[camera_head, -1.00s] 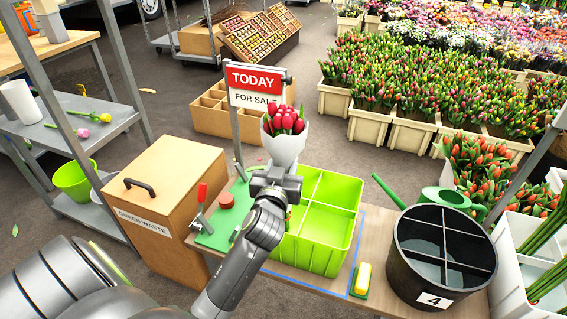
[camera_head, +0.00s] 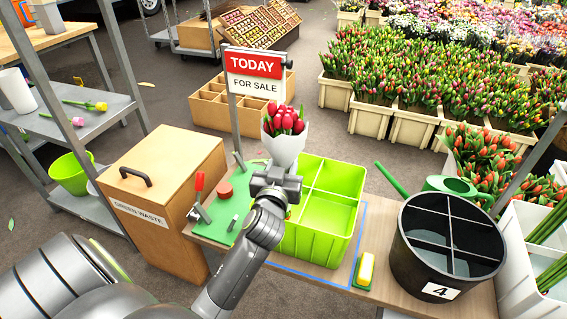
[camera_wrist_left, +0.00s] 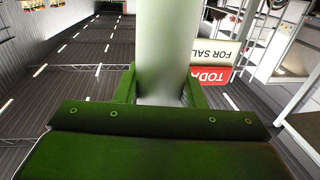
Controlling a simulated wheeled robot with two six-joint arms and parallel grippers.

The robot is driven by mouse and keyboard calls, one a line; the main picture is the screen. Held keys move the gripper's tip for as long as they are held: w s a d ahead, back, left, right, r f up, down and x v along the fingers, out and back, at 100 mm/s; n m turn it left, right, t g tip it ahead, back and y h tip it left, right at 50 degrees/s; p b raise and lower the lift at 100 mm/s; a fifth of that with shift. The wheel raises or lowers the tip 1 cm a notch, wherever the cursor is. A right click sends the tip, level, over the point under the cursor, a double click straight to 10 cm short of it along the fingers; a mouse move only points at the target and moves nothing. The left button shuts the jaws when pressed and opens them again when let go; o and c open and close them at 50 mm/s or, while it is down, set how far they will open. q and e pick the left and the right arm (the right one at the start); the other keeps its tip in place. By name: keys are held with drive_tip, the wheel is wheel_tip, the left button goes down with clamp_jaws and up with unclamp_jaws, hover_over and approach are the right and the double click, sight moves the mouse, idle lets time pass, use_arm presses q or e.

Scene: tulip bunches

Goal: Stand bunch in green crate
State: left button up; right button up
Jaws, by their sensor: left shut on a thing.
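The bunch of red tulips (camera_head: 284,122) in a pale paper wrap stands upright in the head view. My left gripper (camera_head: 280,172) is shut on its wrap, which also shows between the fingers in the left wrist view (camera_wrist_left: 165,50). The bright green crate (camera_head: 322,238), split into compartments by dividers, stands on the bench. The bunch is over or in front of the crate's left side. My gripper and wrist hide the lower end of the bunch, so I cannot tell whether it is inside a compartment. My right gripper is not in view.
A black divided bucket (camera_head: 445,250) marked 4 stands right of the crate, with a green watering can (camera_head: 455,187) behind. A yellow sponge (camera_head: 366,269) lies between. A green board (camera_head: 225,215) with a red-handled clamp lies left. The TODAY sign (camera_head: 252,75) rises behind the bunch.

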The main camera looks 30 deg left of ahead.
use_arm(q)
drive_tip(key=shift+f, duration=0.15)
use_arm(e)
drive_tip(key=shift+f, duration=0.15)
use_arm(q)
drive_tip(key=shift+f+b, duration=0.4)
drive_tip(key=shift+b, duration=0.05)
drive_tip(key=o, duration=1.9)
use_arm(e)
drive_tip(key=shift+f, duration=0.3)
